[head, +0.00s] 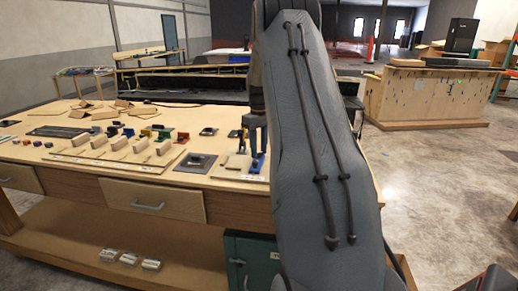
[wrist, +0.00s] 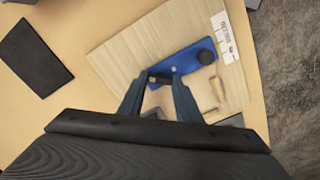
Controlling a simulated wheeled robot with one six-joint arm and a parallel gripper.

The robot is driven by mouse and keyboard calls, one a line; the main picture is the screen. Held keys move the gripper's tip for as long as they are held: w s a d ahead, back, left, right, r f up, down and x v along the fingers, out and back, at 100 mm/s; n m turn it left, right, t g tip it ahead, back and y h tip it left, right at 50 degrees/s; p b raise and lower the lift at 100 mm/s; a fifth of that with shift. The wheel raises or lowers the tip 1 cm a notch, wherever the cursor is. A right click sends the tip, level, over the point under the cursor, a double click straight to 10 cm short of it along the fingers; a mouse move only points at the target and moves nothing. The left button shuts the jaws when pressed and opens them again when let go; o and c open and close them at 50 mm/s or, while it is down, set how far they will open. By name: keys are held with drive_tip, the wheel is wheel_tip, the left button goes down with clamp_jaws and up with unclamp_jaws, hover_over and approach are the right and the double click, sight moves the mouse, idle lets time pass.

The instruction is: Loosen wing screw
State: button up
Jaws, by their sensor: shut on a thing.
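A blue plate (wrist: 184,63) lies on a light wooden board (wrist: 125,50) in the wrist view. A round black knob (wrist: 206,56) sits at its right end. A small dark piece, apparently the wing screw (wrist: 160,78), is at the plate's left end. My gripper (wrist: 159,75) has its fingertips on either side of this piece and is shut on it; the fingers partly hide it. In the head view, my gripper (head: 254,122) points down over the blue plate (head: 258,162) near the table's right end. My arm hides part of this area.
A wooden peg (wrist: 217,89) is on the board right of the fingers. A dark flat pad (wrist: 34,53) lies to the left. The table (head: 228,184) also holds a row of small coloured fixtures (head: 135,140) and a grey square plate (head: 195,163).

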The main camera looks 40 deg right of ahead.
drive_tip(key=n, duration=0.3)
drive_tip(key=shift+s+f+n, duration=0.1)
drive_tip(key=shift+f+n, duration=0.15)
drive_tip(key=shift+n, duration=0.05)
drive_tip(key=shift+a+n+p, duration=0.1)
drive_tip(key=shift+n+p, duration=0.25)
drive_tip(key=shift+n, duration=1.55)
drive_tip(key=o, duration=1)
drive_tip(key=shift+o, duration=0.4)
drive_tip(key=shift+r, duration=0.1)
drive_tip(key=shift+r, duration=0.1)
